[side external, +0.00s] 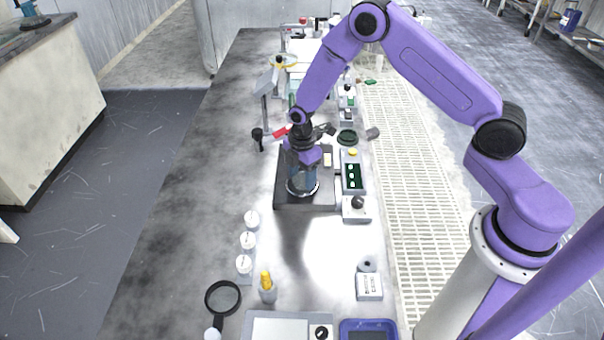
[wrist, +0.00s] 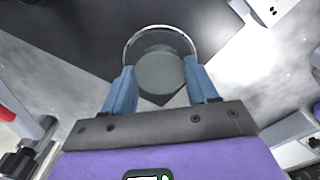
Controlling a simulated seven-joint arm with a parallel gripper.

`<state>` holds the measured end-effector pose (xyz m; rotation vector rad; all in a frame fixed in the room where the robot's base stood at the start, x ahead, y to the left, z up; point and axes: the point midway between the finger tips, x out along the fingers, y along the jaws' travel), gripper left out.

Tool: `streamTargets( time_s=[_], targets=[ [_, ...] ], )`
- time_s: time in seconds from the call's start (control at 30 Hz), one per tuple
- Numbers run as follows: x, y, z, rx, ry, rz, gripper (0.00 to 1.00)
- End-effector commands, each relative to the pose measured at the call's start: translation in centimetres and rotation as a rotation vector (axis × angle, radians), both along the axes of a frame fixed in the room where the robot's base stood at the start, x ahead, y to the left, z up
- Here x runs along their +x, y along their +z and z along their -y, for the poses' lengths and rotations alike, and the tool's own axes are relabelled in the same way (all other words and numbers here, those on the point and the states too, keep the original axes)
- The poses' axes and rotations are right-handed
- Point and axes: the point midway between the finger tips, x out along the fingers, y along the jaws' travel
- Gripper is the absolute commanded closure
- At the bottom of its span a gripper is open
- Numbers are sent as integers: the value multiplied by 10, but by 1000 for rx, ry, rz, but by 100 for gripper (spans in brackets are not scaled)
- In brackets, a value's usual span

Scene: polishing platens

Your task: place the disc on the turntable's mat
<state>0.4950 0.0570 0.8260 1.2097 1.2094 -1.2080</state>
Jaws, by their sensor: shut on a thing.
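The turntable is a dark, square-cornered base (side external: 322,195) on the bench in the side view. Its round platter with a pale, shiny rim (wrist: 161,28) shows beyond the fingers in the wrist view; the mat's surface inside the rim looks dark grey. My gripper (side external: 302,186) points down over the turntable in the side view. In the wrist view its two blue fingers (wrist: 161,84) are shut on a grey-green disc (wrist: 159,70). The disc overlaps the near part of the platter in that view. I cannot tell whether it touches the mat.
Right of the turntable stand a box with a green-lit panel (side external: 353,177) and a box with a black knob (side external: 356,207). Several white-topped pieces (side external: 248,240) stand front left. A magnifier (side external: 222,298) and blue tray (side external: 368,330) lie nearer.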

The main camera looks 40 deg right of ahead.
Motion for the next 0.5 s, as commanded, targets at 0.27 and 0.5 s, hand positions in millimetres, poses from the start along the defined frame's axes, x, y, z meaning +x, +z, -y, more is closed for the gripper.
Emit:
streamTargets(
  time_s=[0.27,0.5],
  targets=[
    [0,-3,0,0,0,-1,16],
    [0,-3,0,0,0,-1,16]
  ],
)
